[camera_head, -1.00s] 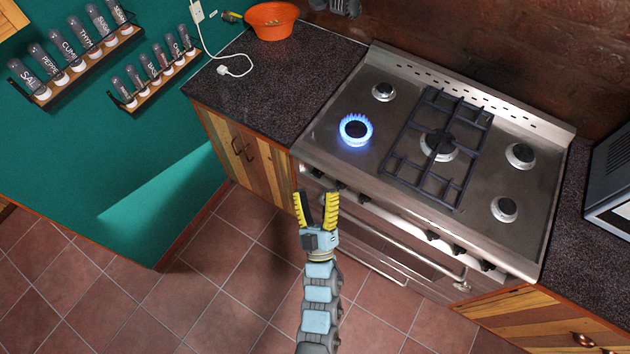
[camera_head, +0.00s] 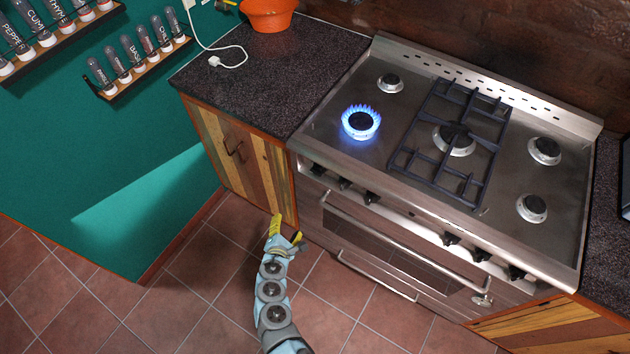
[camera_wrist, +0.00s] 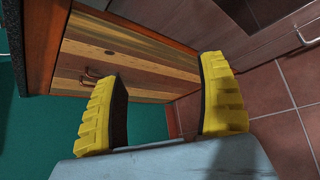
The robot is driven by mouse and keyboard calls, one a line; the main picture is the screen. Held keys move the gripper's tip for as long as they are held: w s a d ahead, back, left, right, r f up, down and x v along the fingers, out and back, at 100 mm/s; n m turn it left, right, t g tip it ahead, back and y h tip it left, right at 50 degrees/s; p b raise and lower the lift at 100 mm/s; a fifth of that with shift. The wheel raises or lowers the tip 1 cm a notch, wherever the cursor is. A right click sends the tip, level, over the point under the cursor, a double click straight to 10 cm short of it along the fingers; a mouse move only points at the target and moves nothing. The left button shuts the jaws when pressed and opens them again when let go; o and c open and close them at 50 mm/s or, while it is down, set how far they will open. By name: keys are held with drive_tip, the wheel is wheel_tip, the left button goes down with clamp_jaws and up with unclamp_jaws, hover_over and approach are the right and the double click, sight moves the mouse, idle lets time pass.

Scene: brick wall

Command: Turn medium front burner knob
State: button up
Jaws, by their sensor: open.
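The stove (camera_head: 400,140) stands at the right in the head view, with a row of dark knobs along its front. A group of front knobs (camera_head: 344,184) sits at the left end of the row. The front left burner (camera_head: 360,122) is lit with a blue flame. My gripper (camera_head: 286,227) is in front of the wooden cabinet, left of and below the knobs, touching none of them. Its yellow fingers are apart and empty in the wrist view (camera_wrist: 165,110), facing the wooden cabinet front.
A wooden cabinet (camera_head: 215,140) under the dark countertop (camera_head: 270,75) stands left of the stove. An orange bowl (camera_head: 268,14) is on the counter. Oven handles (camera_head: 400,240) stick out below the knobs. The tiled floor (camera_head: 190,275) is clear.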

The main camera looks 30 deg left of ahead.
drive_tip(key=n+h+b, duration=0.1)
drive_tip(key=n+t+h+b, duration=0.3)
drive_tip(key=t+h+b, duration=0.1)
drive_tip(key=t+b, duration=0.2)
approach(315, 173)
drive_tip(key=w+b, duration=0.1)
drive_tip(key=w, duration=0.2)
drive_tip(key=w+b, duration=0.2)
drive_tip(key=w, duration=0.1)
drive_tip(key=w+f+b, duration=0.1)
drive_tip(key=w, duration=0.2)
drive_tip(key=shift+w+a, duration=0.1)
drive_tip(key=shift+w+b, duration=0.35)
drive_tip(key=c, duration=1.2)
